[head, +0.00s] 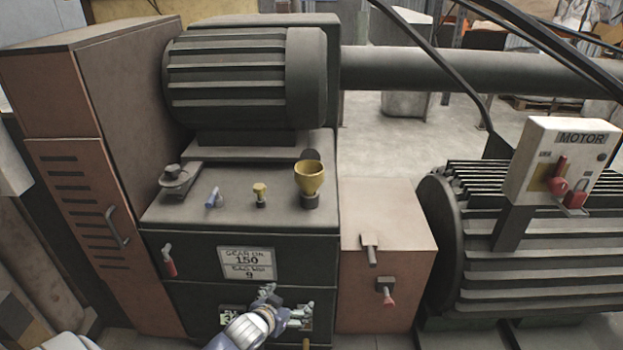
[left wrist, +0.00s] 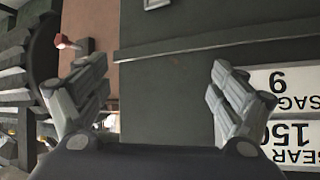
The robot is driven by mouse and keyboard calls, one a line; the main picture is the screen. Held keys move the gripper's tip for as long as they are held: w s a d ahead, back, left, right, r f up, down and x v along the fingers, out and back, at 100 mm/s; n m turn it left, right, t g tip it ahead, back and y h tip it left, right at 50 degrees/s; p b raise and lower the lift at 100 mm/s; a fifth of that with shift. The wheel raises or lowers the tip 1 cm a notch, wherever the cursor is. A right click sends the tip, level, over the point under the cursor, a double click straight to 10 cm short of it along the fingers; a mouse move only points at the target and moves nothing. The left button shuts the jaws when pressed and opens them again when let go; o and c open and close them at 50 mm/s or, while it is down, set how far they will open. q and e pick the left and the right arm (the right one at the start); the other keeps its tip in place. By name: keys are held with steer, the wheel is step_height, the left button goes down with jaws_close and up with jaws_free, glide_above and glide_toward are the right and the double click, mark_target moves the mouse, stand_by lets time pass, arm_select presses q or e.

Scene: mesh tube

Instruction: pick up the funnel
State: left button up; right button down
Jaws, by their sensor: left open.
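The funnel (head: 310,179) is a yellow-brown cup with its wide mouth up. In the head view it stands upright on a short dark neck at the right front part of the dark gearbox top. My left gripper (head: 288,302) is open and empty in front of the gearbox's front face, below the funnel and a little to its left. In the left wrist view its two fingers (left wrist: 157,78) are spread wide with only the dark face between them. The funnel does not show in that view. My right gripper is not in view.
On the gearbox top are a small yellow cap (head: 260,192), a blue-handled fitting (head: 213,197) and a dark round cover (head: 175,178). A large finned motor (head: 240,80) rises behind. A brown box (head: 387,220) with valves adjoins right. A gear-oil sign (head: 246,263) is on the front face.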

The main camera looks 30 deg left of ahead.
arm_select(q)
steer(key=w+r+t, duration=0.2)
steer(key=r, duration=0.7)
steer(key=w+r+t, duration=0.1)
steer(key=w+r, duration=0.1)
steer(key=r, duration=0.7)
steer(key=t, duration=0.4)
glide_toward(301, 180)
steer(key=w, duration=0.6)
steer(key=w+a, duration=0.1)
steer(key=w, duration=0.1)
steer(key=shift+f+p, duration=0.1)
steer(key=shift+p, duration=0.3)
steer(key=shift+w, duration=1)
steer(key=w, duration=0.1)
steer(key=w+p, duration=0.1)
steer(key=w, duration=0.1)
steer(key=shift+w+f, duration=0.1)
steer(key=shift+f, duration=0.15)
steer(key=shift+w, duration=0.4)
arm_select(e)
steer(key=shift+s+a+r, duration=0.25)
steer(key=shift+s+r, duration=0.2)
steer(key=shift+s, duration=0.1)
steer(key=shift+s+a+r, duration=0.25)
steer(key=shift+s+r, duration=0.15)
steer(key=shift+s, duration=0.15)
arm_select(q)
steer(key=shift+a, duration=0.1)
steer(key=shift+c, duration=0.5)
